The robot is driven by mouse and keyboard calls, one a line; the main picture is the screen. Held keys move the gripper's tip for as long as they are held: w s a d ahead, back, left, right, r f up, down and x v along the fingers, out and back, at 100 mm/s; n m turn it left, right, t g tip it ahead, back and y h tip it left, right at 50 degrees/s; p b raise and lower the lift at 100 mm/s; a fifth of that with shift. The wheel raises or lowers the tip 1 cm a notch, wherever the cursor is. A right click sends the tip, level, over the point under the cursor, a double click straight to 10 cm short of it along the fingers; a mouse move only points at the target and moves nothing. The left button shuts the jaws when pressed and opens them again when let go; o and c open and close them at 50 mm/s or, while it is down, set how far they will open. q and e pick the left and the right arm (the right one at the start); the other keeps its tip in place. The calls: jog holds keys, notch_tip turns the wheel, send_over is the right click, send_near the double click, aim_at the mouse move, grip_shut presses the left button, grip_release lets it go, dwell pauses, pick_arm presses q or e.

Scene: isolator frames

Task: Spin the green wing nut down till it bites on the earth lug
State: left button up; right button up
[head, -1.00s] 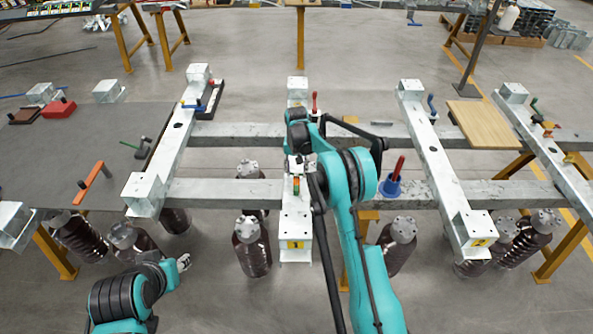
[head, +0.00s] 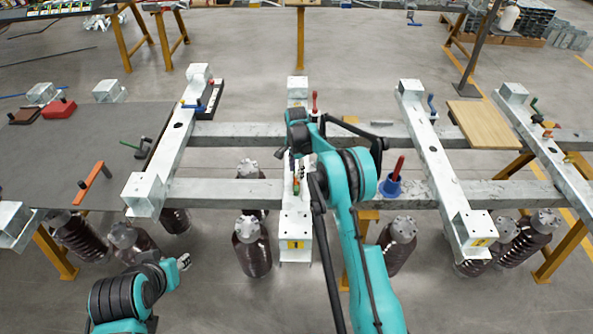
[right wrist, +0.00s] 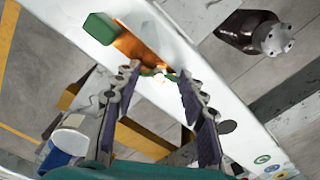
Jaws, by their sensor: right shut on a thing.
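The green wing nut (right wrist: 152,71) shows as a small green sliver between my right fingertips, beside an orange-copper piece (right wrist: 140,48) that looks like the earth lug. My right gripper (right wrist: 160,78) is shut on the wing nut, with a fingertip on each side of it. In the head view my right gripper (head: 296,177) reaches down onto the near part of the middle grey beam, where a small green and orange spot (head: 296,187) shows. The stud and the seat under the nut are hidden. My left gripper (head: 183,261) hangs low at the left, away from the frame; its jaws are too small to read.
A green block (right wrist: 100,27) sits on the beam (right wrist: 75,15) beside the copper piece. The dark board (head: 85,145) lies left.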

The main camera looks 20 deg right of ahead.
jog(key=m, duration=0.4)
jog(key=shift+m, duration=0.3)
jog(key=m, duration=0.4)
jog(key=shift+m, duration=0.3)
jog(key=m, duration=0.4)
jog(key=shift+m, duration=2.5)
jog(key=o, duration=1.2)
jog(key=shift+c, duration=0.2)
notch_tip(320, 180, up, 12)
